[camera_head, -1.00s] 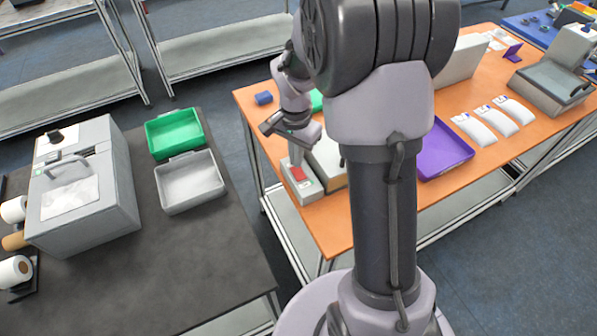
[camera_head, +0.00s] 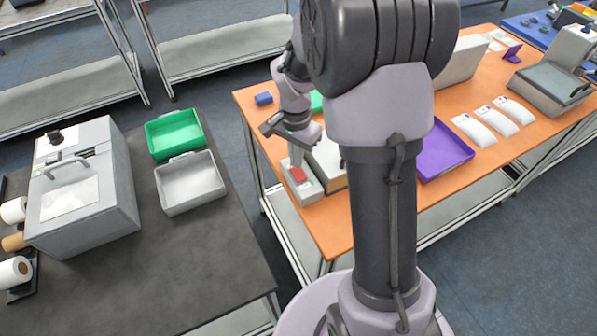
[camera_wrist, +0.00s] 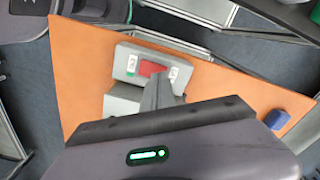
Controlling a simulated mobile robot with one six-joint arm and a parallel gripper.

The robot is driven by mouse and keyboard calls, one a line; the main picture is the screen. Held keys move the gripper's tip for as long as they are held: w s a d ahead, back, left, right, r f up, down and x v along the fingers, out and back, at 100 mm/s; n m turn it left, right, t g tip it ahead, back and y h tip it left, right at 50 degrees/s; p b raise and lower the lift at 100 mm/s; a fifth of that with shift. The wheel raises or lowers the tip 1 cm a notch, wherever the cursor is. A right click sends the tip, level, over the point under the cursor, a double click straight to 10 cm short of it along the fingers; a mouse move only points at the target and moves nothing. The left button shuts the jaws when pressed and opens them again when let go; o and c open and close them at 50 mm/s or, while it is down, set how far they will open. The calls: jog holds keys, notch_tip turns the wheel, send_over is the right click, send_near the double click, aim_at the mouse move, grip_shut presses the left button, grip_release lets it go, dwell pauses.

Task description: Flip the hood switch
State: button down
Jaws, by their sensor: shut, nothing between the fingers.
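The hood switch is a red rocker (camera_head: 298,175) on a light grey box (camera_head: 306,192) at the near left corner of the orange table. In the wrist view the red rocker (camera_wrist: 152,69) sits between a green-marked label and a second white label on the box (camera_wrist: 124,62). My gripper (camera_head: 295,160) points down at the switch, with its fingers shut and empty. In the wrist view the fingertips (camera_wrist: 160,85) overlap the rocker's lower edge. I cannot tell whether they touch it, and they hide part of the box.
A larger grey box (camera_head: 328,160) stands right beside the switch box. A small blue block (camera_head: 264,98) lies at the table's left edge. A purple tray (camera_head: 446,150) and several white packets (camera_head: 495,120) lie farther right. Green and grey bins (camera_head: 190,183) stand on the dark table.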

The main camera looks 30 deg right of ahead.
jog(key=shift+f+b, duration=0.8)
jog(key=shift+f, duration=0.2)
dwell(0.8)
notch_tip(320, 180, up, 7)
jog(key=p, duration=0.5)
jog(key=shift+r+p, duration=0.15)
jog(key=shift+p, duration=0.2)
